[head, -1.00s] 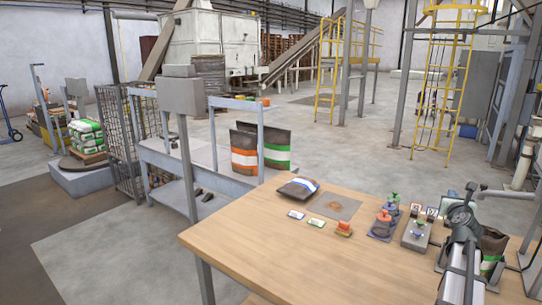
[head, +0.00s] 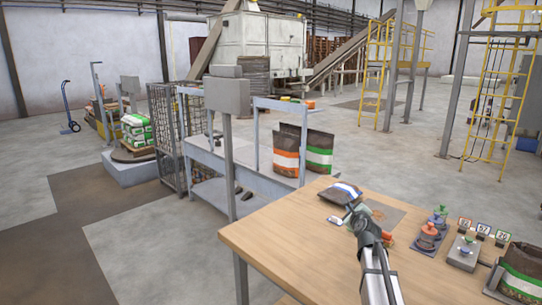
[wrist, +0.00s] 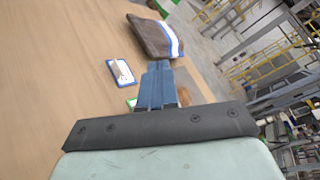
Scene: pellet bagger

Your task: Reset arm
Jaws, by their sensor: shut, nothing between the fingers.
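My gripper (head: 352,210) is over the wooden table in the head view, above its left part. In the wrist view its blue fingers (wrist: 158,85) are together with nothing between them. A brown bag with a blue and white band (head: 341,193) lies on the table just beyond my gripper; it also shows in the wrist view (wrist: 152,36). A blue-edged card (wrist: 120,71) lies beside the fingers, and a green-edged card is partly hidden under them. A small orange-topped item (head: 387,238) shows beside my arm.
The wooden table (head: 270,240) carries stamps (head: 428,236) on a dark pad, a grey block with a knob (head: 463,251), small number cards (head: 483,229) and a brown bag (head: 523,270) at right. A grey post with a box (head: 227,97) stands at the table's left edge. The table's near left is bare.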

